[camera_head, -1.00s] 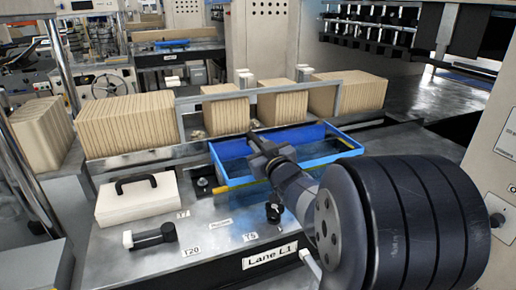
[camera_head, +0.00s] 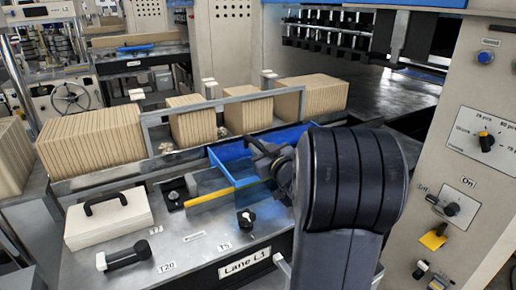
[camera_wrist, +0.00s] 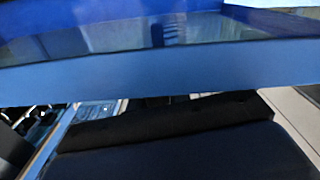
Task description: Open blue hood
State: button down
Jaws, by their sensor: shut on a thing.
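The blue hood (camera_head: 222,167), a blue frame with a see-through panel, is on the lane machine in front of the row of kraft-coloured blocks. My gripper (camera_head: 262,152) is at the hood and shut on its blue frame. My dark arm hides the hood's right part and much of the grip. In the wrist view the hood's blue rim (camera_wrist: 150,80) runs across the picture close to the camera, with the see-through panel behind it. The fingertips do not show clearly there. I cannot tell the hood's exact tilt.
Kraft-coloured blocks (camera_head: 95,140) stand behind a metal rail. A white case with a black handle (camera_head: 108,217) and a black knob (camera_head: 245,219) are on the front deck. A yellow strip (camera_head: 213,197) lies by the hood. A control panel (camera_head: 470,160) stands at right.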

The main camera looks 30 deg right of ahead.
jog(key=c, duration=1.4)
grip_release()
jog(key=shift+o, duration=0.2)
jog(key=shift+s, duration=0.1)
jog(key=s+b, duration=0.1)
jog(key=s, duration=0.9)
jog(key=shift+s+b, duration=0.3)
jog(key=shift+s, duration=0.05)
